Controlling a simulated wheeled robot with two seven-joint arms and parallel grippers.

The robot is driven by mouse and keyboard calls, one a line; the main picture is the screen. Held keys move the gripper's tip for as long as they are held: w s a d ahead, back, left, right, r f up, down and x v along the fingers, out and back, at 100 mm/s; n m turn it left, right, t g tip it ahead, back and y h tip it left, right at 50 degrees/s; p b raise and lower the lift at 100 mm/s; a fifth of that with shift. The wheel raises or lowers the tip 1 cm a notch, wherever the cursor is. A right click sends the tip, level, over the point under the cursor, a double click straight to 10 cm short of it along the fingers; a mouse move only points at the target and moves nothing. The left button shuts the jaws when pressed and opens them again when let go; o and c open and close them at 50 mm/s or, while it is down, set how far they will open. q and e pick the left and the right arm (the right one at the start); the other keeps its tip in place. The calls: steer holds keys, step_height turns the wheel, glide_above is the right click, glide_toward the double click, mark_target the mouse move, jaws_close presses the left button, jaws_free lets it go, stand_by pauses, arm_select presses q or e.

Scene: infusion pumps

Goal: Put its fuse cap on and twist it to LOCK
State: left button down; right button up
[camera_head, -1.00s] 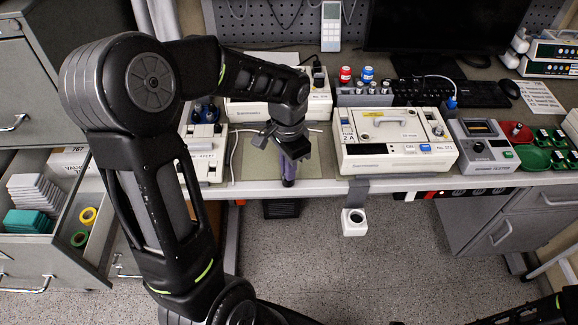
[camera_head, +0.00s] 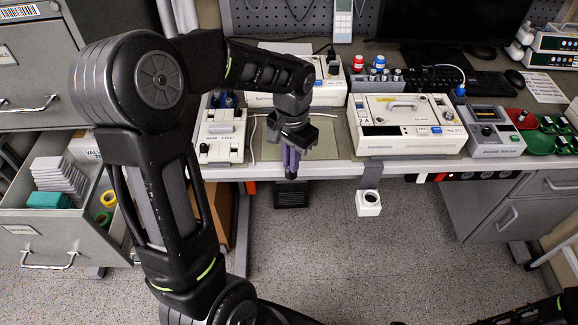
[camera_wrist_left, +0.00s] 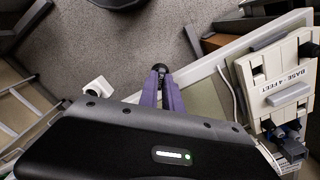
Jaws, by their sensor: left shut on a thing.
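My left gripper (camera_head: 290,162) has purple fingers and hangs over the front edge of the bench, in front of the pale mat. In the left wrist view its fingers (camera_wrist_left: 161,80) are closed around a small dark round piece, which looks like the fuse cap (camera_wrist_left: 160,68). In the head view only a dark tip of it (camera_head: 291,176) shows below the fingers. A white infusion pump (camera_head: 410,144) with a top handle and labels stands to the right of the gripper. A second pump (camera_head: 262,99) stands behind, partly hidden by my arm. No fuse opening can be made out.
A white block marked BASE 4 FEET (camera_wrist_left: 286,88) stands left of the mat (camera_head: 328,150). Red and blue caps (camera_head: 360,60) stand in a rack behind the pumps. An open drawer (camera_head: 92,228) is at left.

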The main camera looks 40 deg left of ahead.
arm_select(q)
steer(key=w+d+r+n, duration=0.1)
steer(key=w+d, duration=0.8)
steer(key=d, duration=0.3)
steer(key=shift+d+r, duration=0.2)
steer(key=shift+d, duration=0.2)
steer(key=shift+d, duration=0.1)
